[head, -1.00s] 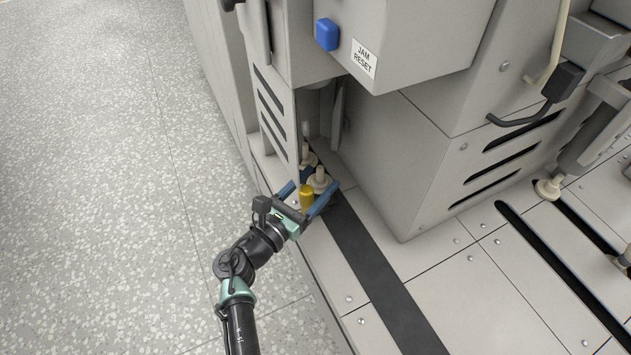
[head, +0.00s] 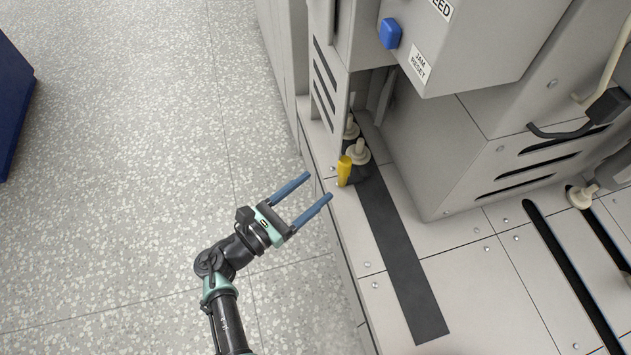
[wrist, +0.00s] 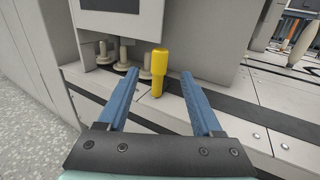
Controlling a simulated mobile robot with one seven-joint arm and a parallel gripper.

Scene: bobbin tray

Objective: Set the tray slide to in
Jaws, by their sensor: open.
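The tray slide's yellow handle (head: 344,171) stands upright near the machine's left edge, at the back end of a dark strip (head: 398,255). In the wrist view the yellow handle (wrist: 159,72) shows between my two blue fingers, beyond their tips. My gripper (head: 318,186) is open and empty, to the left of the handle and apart from it. Several pale bobbins stand behind the handle, one of them close beside it (head: 358,152). The tray under them is mostly hidden in the recess.
A grey housing with a blue button (head: 390,33) and a "JAM RESET" label (head: 420,65) overhangs the recess. A vented grey block (head: 440,150) stands right of the strip. Dark slots (head: 575,270) cut the deck at right.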

